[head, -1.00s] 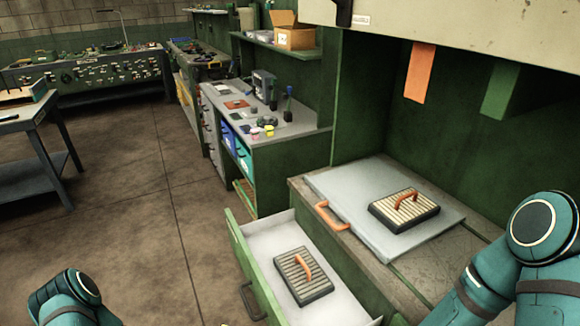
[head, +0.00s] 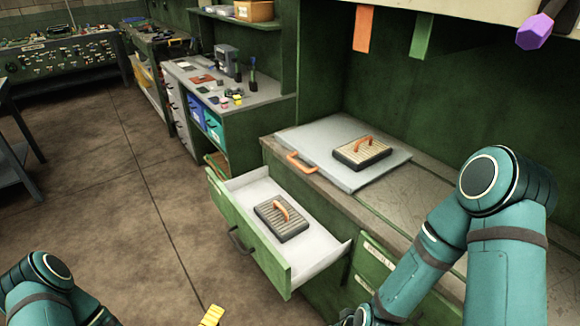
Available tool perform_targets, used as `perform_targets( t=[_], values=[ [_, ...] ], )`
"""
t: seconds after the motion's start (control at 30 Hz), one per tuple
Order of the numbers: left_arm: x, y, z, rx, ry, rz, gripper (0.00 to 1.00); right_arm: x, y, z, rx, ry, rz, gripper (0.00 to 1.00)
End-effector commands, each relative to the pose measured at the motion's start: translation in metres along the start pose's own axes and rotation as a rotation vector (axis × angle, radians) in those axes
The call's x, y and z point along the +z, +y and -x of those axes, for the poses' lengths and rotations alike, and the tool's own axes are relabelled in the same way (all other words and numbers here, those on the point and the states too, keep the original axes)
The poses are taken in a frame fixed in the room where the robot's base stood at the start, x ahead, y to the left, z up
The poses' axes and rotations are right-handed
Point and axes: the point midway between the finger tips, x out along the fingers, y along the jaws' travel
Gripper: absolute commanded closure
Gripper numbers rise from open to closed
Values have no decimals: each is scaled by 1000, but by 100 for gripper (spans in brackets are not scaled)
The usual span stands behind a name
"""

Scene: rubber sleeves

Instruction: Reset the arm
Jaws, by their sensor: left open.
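My left arm (head: 50,285) comes in at the bottom left. Only a yellow fingertip of my left gripper (head: 211,315) shows at the bottom edge, low in front of the open drawer. It is open, and nothing is seen in it; the rest is cut off. My right arm (head: 500,210) is bent at the right, in front of the workbench, and its gripper is out of frame. A ribbed block with an orange handle (head: 282,218) lies in the open drawer (head: 318,262). A similar ribbed block (head: 362,152) lies on the grey sliding board (head: 318,137) on the bench top.
The drawer juts out over the floor between my arms. An orange strip (head: 363,28), a green strip (head: 421,35) and a purple knob-like piece (head: 535,30) hang above the bench. A side bench (head: 262,100) with small items stands behind. The floor (head: 110,190) at left is clear.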

Motion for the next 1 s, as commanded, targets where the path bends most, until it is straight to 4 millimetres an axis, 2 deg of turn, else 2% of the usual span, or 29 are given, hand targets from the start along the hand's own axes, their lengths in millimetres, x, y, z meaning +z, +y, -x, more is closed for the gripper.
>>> perform_targets(
  t=[0.13, 0.3, 0.43, 0.6, 0.8, 1.0],
  values=[
    [22, 2, -13, -134, -155, -159, 57, -1, 1, -1, 1, 1, -1, 53],
    [50, 5, -14, -319, -376, -363, 57, 0, 0, 0, 0, 0, -1, 53],
    [73, 14, 0, -461, -574, -508, 57, 0, 0, 0, 0, 0, -1, 53],
    [96, 29, 26, -579, -777, -607, 57, 0, 0, 0, 1, 1, -1, 53],
    [108, 38, 43, -628, -882, -634, 57, 0, 0, -1, 1, 0, -1, 53],
    [109, 38, 44, -631, -889, -635, 57, 0, 0, -1, 0, 0, -1, 53]
  ],
)
